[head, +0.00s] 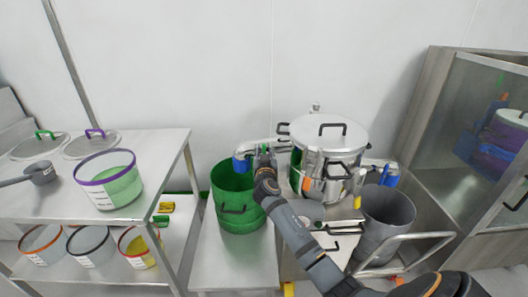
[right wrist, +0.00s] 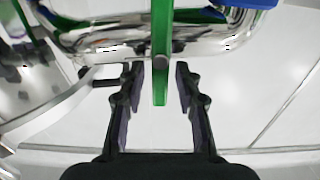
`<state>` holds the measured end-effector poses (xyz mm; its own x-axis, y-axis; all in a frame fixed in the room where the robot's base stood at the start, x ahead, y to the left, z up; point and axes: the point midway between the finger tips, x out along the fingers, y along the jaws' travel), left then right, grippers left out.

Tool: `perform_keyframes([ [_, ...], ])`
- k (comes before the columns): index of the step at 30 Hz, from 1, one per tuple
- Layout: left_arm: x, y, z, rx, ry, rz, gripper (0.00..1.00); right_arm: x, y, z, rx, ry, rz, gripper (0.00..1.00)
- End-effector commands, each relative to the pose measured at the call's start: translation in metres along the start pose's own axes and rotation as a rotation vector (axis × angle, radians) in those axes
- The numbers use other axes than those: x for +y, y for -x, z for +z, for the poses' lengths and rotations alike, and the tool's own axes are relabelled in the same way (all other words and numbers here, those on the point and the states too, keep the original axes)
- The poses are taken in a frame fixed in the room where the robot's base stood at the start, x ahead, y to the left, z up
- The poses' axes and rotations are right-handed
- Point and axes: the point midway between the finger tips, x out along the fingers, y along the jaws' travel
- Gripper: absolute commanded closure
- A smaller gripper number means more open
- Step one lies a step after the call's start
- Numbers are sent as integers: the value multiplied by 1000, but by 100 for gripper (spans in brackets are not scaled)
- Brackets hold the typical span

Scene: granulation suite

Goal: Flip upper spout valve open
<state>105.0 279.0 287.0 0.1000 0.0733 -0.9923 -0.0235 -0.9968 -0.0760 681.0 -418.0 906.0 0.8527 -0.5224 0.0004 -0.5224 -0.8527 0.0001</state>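The steel vessel (head: 322,160) with a lid stands right of centre in the head view. Its upper spout (head: 277,145) reaches left and ends in a blue outlet (head: 241,164) above a green bucket (head: 238,205). My right gripper (head: 264,152) is at this spout. In the right wrist view a long green valve lever (right wrist: 161,30) on the shiny pipe (right wrist: 100,38) runs between the two open fingers of my right gripper (right wrist: 157,72). I see a gap on both sides of the lever. The lever is hard to make out in the head view. My left gripper is out of view.
A lower spout with a blue outlet (head: 390,174) points right over a grey bucket (head: 386,215). A shelf table (head: 165,150) with tubs and lids stands left. A glass-doored cabinet (head: 450,110) stands right.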

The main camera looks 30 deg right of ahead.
Motion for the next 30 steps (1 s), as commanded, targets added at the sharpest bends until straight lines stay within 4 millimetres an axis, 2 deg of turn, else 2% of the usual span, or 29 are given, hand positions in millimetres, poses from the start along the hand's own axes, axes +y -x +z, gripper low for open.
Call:
perform_keyframes([
  [1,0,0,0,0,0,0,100,0,0,0,0,0,0,77],
  [6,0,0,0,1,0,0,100,0,0,0,0,0,0,100],
  [19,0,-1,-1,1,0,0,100,-1,0,1,-1,41,0,100],
  [30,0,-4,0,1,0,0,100,-9,0,2,-1,307,0,100],
])
